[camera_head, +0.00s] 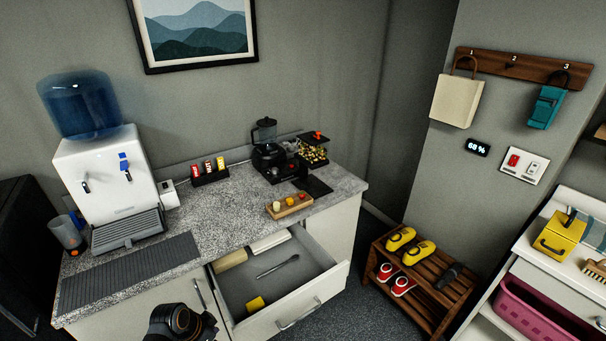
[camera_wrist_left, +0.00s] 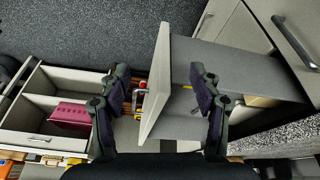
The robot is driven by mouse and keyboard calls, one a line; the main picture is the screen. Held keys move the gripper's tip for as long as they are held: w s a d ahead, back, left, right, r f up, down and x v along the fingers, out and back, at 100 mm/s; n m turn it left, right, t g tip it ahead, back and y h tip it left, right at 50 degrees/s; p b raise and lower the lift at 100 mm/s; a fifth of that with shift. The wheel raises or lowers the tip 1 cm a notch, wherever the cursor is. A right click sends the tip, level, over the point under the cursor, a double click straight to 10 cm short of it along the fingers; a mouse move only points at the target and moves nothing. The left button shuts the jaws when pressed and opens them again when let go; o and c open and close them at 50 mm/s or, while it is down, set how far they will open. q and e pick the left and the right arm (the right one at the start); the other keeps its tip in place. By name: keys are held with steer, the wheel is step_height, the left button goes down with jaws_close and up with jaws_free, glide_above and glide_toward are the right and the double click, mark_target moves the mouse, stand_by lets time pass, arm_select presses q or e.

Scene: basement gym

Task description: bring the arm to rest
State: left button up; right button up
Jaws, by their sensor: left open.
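My left gripper (camera_wrist_left: 160,88) is open in the left wrist view, its two dark fingers spread wide with nothing held. The pale front panel of the open drawer (camera_wrist_left: 152,90) shows between the fingers; I cannot tell how far beyond them it is. In the head view, a dark rounded part of my arm (camera_head: 182,322) shows at the bottom edge, just left of the open drawer (camera_head: 290,318). The fingers are not visible there. My right gripper is in neither view.
The drawer stands pulled out below the granite counter (camera_head: 225,215), with a yellow item (camera_head: 255,304) and a utensil (camera_head: 278,266) inside. A wooden shoe rack (camera_head: 432,292) stands to its right. Grey floor (camera_head: 350,300) is clear between them.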

arm_select(q)
steer(key=s+a+f+n+y+b, duration=0.1)
steer(key=s+a+f+n+b, duration=0.1)
steer(key=s+f, duration=0.5)
steer(key=s+a+f+n+y+b, duration=0.1)
steer(key=s+f+n, duration=0.15)
steer(key=f, duration=0.85)
steer(key=s+a+f+n+y+b, duration=0.1)
steer(key=s+a+f+n+b, duration=0.1)
steer(key=s+f, duration=0.6)
steer(key=s+f+n+b, duration=0.1)
steer(key=s+f, duration=0.5)
steer(key=s, duration=0.3)
steer(key=s+f+g+b, duration=0.1)
steer(key=s+f+b, duration=0.1)
steer(key=s+f, duration=0.5)
steer(key=shift+s+d+n+y, duration=0.35)
steer(key=shift+s+y, duration=0.05)
steer(key=shift+s, duration=0.6)
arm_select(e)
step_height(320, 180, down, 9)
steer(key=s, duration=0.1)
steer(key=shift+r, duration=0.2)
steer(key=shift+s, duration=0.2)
